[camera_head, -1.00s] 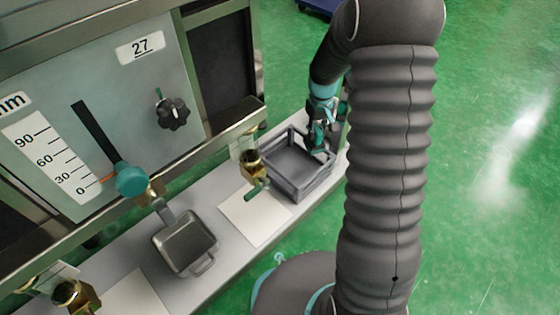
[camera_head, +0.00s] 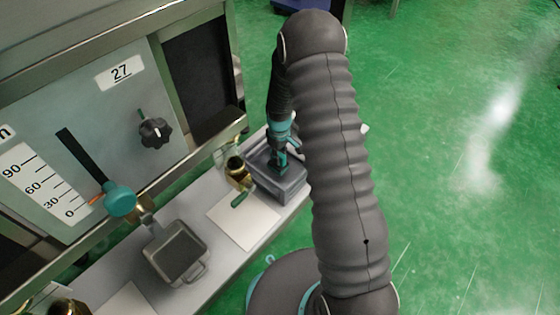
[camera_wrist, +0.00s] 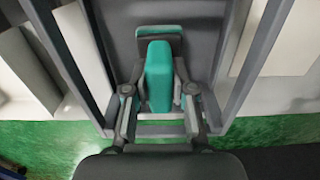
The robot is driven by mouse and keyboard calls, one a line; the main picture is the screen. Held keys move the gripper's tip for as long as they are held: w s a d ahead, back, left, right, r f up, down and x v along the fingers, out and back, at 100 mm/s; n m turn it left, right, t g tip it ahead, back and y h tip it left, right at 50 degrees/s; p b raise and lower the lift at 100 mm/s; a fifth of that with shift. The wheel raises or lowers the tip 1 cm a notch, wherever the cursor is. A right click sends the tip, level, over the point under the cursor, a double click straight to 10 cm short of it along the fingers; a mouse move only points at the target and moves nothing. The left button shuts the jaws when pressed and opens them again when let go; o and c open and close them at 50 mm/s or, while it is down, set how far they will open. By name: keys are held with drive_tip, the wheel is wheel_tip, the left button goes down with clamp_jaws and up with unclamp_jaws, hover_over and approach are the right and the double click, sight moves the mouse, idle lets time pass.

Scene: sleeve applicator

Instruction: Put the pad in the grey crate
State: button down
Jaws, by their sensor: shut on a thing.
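The grey crate (camera_head: 290,192) stands at the far end of the bench, partly hidden by my arm. My gripper (camera_head: 281,165) reaches down into it. In the wrist view my gripper (camera_wrist: 160,88) is shut on the pad, whose teal block (camera_wrist: 159,72) stands between the fingers. A grey part with a teal edge shows just beyond the block. The crate walls (camera_wrist: 243,62) run along both sides of the pad, so it is inside the crate's outline. I cannot tell whether the pad touches the crate floor.
A grey square pan (camera_head: 180,252) sits nearer on the bench. A white sheet (camera_head: 244,219) lies between it and the crate, below a brass fitting with a green handle (camera_head: 243,196). The panel with a scale and black knob (camera_head: 154,131) rises at left.

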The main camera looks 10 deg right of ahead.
drive_tip(key=shift+f, duration=1.3)
drive_tip(key=shift+f, duration=0.15)
drive_tip(key=c, duration=1)
unclamp_jaws()
